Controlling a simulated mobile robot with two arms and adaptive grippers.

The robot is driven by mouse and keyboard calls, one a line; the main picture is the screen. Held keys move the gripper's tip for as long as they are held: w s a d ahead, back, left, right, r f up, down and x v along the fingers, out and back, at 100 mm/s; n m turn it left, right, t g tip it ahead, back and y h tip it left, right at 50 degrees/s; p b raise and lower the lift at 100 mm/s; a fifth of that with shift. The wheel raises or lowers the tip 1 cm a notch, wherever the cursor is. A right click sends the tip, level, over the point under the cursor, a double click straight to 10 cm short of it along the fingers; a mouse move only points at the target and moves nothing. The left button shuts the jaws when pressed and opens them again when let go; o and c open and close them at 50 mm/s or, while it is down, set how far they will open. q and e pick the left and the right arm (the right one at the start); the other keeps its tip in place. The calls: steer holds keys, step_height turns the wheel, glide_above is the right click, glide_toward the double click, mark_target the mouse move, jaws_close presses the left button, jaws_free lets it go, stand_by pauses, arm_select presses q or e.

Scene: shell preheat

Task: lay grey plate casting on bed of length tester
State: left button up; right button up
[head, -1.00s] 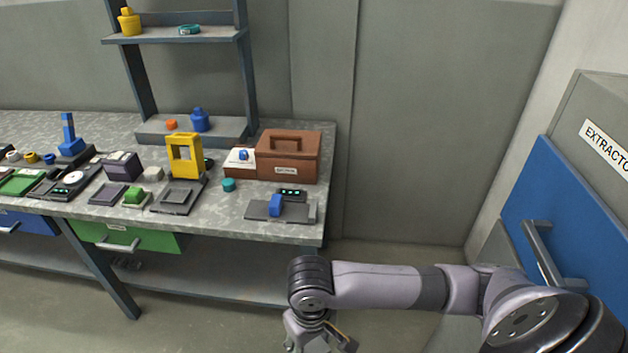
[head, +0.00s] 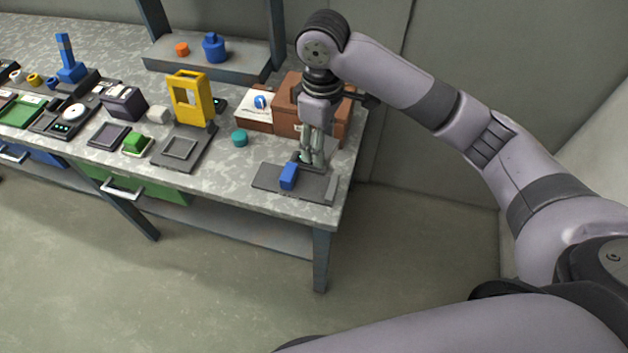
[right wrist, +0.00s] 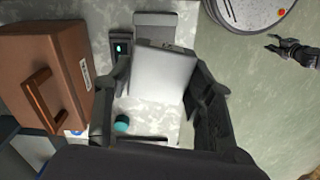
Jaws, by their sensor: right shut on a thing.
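My right gripper (head: 312,164) points down over the back of the tester. In the right wrist view, it is shut on the grey plate casting (right wrist: 165,75), a flat light grey piece between the fingers. The casting hides much of the bed (right wrist: 154,18) there. In the head view I cannot make out the casting clearly. My left gripper (right wrist: 270,43) shows small in the right wrist view, its fingers apart.
A brown box (head: 287,99) with a handle stands close behind the gripper. A teal cylinder (head: 239,138) sits left of the tester. A yellow frame device (head: 190,97) and a grey tray (head: 180,148) stand further left. The bench's right edge is near.

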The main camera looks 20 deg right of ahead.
steer(key=shift+n, duration=0.9)
steer(key=r, duration=0.1)
steer(key=w+a+r, duration=0.1)
steer(key=r, duration=0.2)
steer(key=shift+w+a+r, duration=0.15)
steer(key=shift+w+r, duration=0.15)
steer(key=p, duration=0.1)
glide_above(313, 187)
step_height(313, 187, down, 15)
steer(key=shift+r, duration=0.2)
steer(key=shift+w+f+p, duration=0.1)
steer(key=shift+f+p, duration=0.3)
steer(key=shift+f, duration=2.15)
arm_select(q)
step_height(313, 187, up, 2)
steer(key=shift+s, duration=0.15)
arm_select(e)
steer(key=o, duration=1.5)
steer(key=shift+c, duration=0.2)
arm_select(q)
steer(key=shift+a, duration=0.15)
